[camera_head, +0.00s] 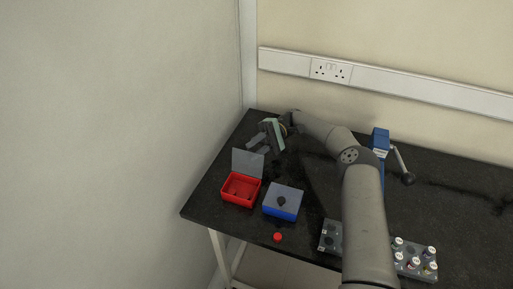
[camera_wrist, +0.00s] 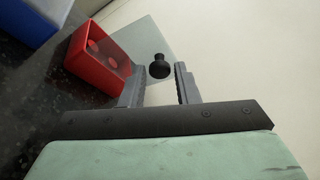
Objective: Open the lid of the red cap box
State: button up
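The red cap box (camera_head: 239,203) stands on the black table, and its translucent grey lid (camera_head: 247,163) is raised, standing up at the box's back edge. In the wrist view the red box (camera_wrist: 84,75) is at upper left, with round red shapes inside. The lid (camera_wrist: 148,38) extends behind its black knob (camera_wrist: 160,67). My gripper (camera_head: 259,145) is behind the raised lid. In the wrist view my gripper (camera_wrist: 158,84) is open, with fingers apart on either side of the knob and no visible grip on it.
A blue box (camera_head: 280,213) with a closed, knobbed lid stands right of the red box. A loose red cap (camera_head: 277,237) lies near the front edge. A rack with several white-capped vials (camera_head: 414,262) is at front right. A blue device with a lever (camera_head: 380,139) stands behind my arm.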

jog(key=shift+o, duration=0.9)
jog(key=shift+r, duration=0.25)
jog(key=s+r, duration=0.1)
jog(key=r, duration=0.2)
jog(key=s+d+r, duration=0.1)
jog(key=s+r, duration=0.1)
jog(key=s+d+r+b, duration=0.1)
jog(key=r, duration=0.2)
jog(key=shift+s+r, duration=0.3)
jog(key=shift+s, duration=0.1)
jog(key=s+d+r, duration=0.2)
jog(key=s+r, duration=0.2)
jog(key=s, duration=0.4)
jog(key=shift+s+d+b, duration=0.25)
jog(key=shift+d+b, duration=0.15)
